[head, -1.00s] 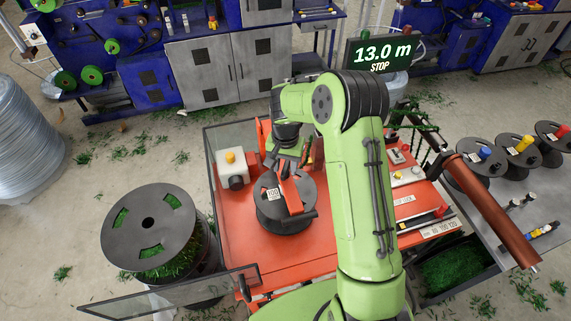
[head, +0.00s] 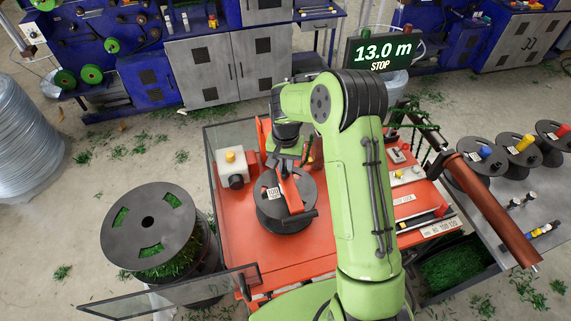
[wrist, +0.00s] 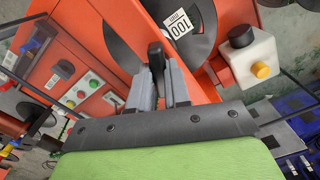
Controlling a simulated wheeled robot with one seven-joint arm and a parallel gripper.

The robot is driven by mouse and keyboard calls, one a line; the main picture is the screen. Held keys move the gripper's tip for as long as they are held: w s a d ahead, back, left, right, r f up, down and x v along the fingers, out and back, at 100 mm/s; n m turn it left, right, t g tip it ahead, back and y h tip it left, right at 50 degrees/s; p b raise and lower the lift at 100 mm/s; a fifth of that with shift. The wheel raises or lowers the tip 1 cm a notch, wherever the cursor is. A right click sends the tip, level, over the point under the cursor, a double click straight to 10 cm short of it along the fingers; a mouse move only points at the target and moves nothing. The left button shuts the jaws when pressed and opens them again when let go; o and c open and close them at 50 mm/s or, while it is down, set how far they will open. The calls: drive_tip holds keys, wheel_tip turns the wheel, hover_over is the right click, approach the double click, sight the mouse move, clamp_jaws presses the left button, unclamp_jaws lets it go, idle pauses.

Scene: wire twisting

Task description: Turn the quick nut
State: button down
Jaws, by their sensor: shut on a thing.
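The quick nut (wrist: 155,53) shows in the wrist view as a dark, rounded black piece at the hub of the black spool. My gripper (wrist: 160,80) is shut on it, one grey finger on each side. The black spool (head: 266,207) carries a white label reading 100 and sits on the orange machine; an orange arm lies across its face. The spool also shows in the wrist view (wrist: 207,18). In the head view my gripper (head: 287,160) is at the far side of the spool, where my wrist hides most of the nut.
A white box with a yellow button (head: 231,157) stands left of the spool. A panel of coloured buttons (wrist: 88,85) shows in the wrist view. A clear guard panel (head: 213,175) edges the machine's left side.

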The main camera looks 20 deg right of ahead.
drive_tip(key=n+b, duration=0.2)
drive_tip(key=n, duration=0.4)
drive_tip(key=shift+n, duration=0.3)
drive_tip(key=n, duration=0.3)
drive_tip(key=shift+n+b, duration=0.3)
drive_tip(key=shift+b, duration=0.1)
drive_tip(key=n, duration=0.3)
drive_tip(key=shift+n+b, duration=0.3)
drive_tip(key=shift+b, duration=0.05)
drive_tip(key=n+b, duration=0.1)
drive_tip(key=n, duration=0.3)
drive_tip(key=shift+n, duration=0.3)
drive_tip(key=shift+n+b, duration=0.4)
drive_tip(key=shift+n, duration=1.4)
drive_tip(key=c, duration=1.1)
unclamp_jaws()
